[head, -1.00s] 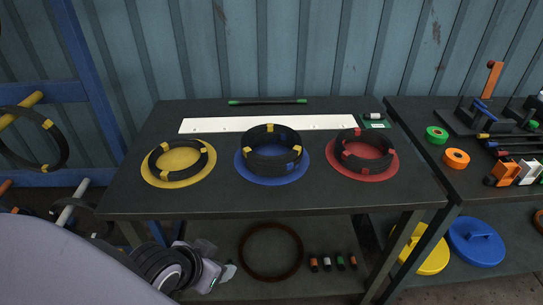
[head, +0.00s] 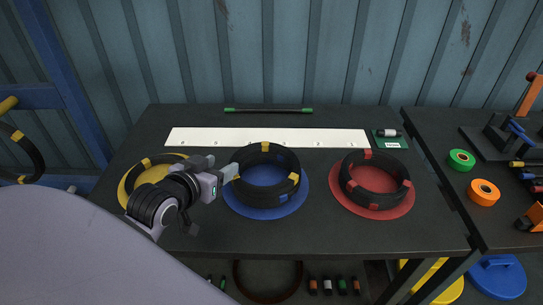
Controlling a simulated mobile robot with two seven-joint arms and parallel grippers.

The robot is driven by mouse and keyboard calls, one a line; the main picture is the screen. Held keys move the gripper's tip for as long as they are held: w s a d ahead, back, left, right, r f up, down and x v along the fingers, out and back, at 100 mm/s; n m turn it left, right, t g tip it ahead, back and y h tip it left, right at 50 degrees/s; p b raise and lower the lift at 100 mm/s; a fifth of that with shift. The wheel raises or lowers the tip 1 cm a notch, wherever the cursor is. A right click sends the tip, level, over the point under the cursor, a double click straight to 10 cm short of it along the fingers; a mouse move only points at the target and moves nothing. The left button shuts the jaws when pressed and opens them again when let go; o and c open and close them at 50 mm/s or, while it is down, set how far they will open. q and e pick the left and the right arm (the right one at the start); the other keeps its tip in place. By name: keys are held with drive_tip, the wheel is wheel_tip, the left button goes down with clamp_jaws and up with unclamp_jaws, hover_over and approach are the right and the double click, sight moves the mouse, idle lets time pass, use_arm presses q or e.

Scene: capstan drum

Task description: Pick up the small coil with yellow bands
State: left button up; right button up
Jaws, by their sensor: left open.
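On the blue disc (head: 243,207) stands a black coil with yellow bands (head: 288,160). It rests on another black coil with blue bands (head: 284,197). On the yellow disc (head: 127,192) lies another black coil with yellow bands (head: 146,163), partly hidden by my left arm. My left gripper (head: 229,174) is open, with its fingertips at the left side of the stack on the blue disc. I cannot tell whether they touch the coil or straddle its wall. My right gripper is not in view.
A red disc (head: 397,208) with a red-banded black coil (head: 353,181) is to the right. Behind the discs lie a white marked strip (head: 300,137) and a green-ended rod (head: 268,110). Green (head: 461,159) and orange (head: 484,192) rings lie on the right table. The front right tabletop is clear.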

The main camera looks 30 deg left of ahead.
sight(235, 158)
use_arm(q)
drive_tip(key=shift+x, duration=3.5)
drive_tip(key=shift+r, duration=0.1)
clamp_jaws()
